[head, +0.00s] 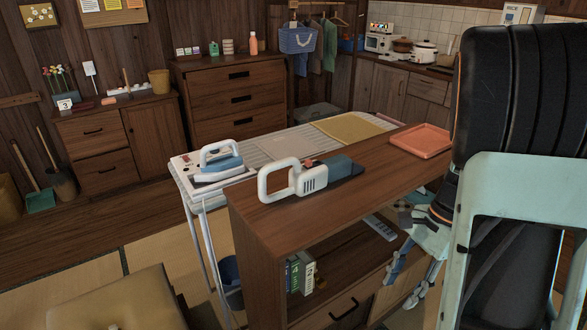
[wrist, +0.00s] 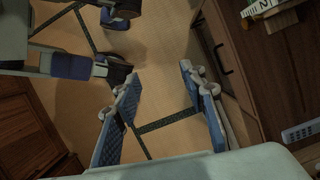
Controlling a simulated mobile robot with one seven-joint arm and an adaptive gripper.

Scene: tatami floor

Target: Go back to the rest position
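My gripper (head: 403,288) hangs low beside the open front of the wooden shelf cabinet (head: 258,243), with its fingers pointing downward. In the wrist view my gripper (wrist: 158,76) shows two blue padded fingers spread wide apart, with only tatami floor visible between them. It is open and empty. My dark upper arm and pale arm link fill the right side of the head view and hide part of the room behind.
The cabinet top bears a cordless tool (head: 310,178) and an orange tray (head: 422,140); books (head: 301,272) stand inside. An ironing board with an iron (head: 218,163) stands behind. The cabinet's drawer front (wrist: 214,40) is close to the right finger. A stool (head: 110,297) is at front left.

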